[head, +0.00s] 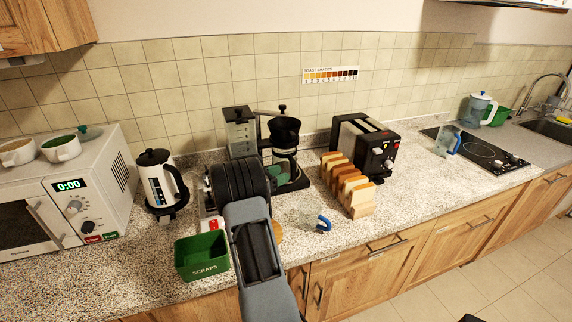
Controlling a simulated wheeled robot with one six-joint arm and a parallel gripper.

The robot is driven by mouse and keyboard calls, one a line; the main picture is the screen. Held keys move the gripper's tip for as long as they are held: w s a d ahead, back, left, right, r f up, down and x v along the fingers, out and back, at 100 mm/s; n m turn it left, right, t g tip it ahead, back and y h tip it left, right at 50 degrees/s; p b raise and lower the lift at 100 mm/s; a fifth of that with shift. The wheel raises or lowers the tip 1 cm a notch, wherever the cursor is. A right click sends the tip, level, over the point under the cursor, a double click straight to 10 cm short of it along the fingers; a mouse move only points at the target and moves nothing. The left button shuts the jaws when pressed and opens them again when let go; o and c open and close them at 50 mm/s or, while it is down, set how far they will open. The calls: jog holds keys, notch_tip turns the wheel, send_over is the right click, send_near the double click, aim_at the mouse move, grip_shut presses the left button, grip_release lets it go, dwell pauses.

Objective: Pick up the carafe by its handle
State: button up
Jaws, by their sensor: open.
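The coffee maker (240,133) stands against the tiled wall behind my arm. A glass vessel, which looks like the carafe (287,160), stands under its black funnel-shaped basket. The end of my arm, a dark ribbed wrist, is in front of the coffee maker, to the left of the carafe in the picture. My gripper's fingers are hidden behind the wrist, so I see no contact with the carafe.
A white kettle (156,181) and microwave (97,176) stand left. A green scraps bin (202,257) is at the front edge. Right are a toast rack (361,199), a toaster (372,137) and a blue-handled glass mug (312,216).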

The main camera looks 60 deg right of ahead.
aim_at(294, 170)
jog(key=p+x, duration=0.2)
jog(key=x, duration=0.3)
jog(key=shift+s+a, duration=0.1)
jog(key=shift+s, duration=0.1)
jog(key=shift+s+d, duration=0.2)
jog(key=shift+d, duration=0.3)
grip_shut()
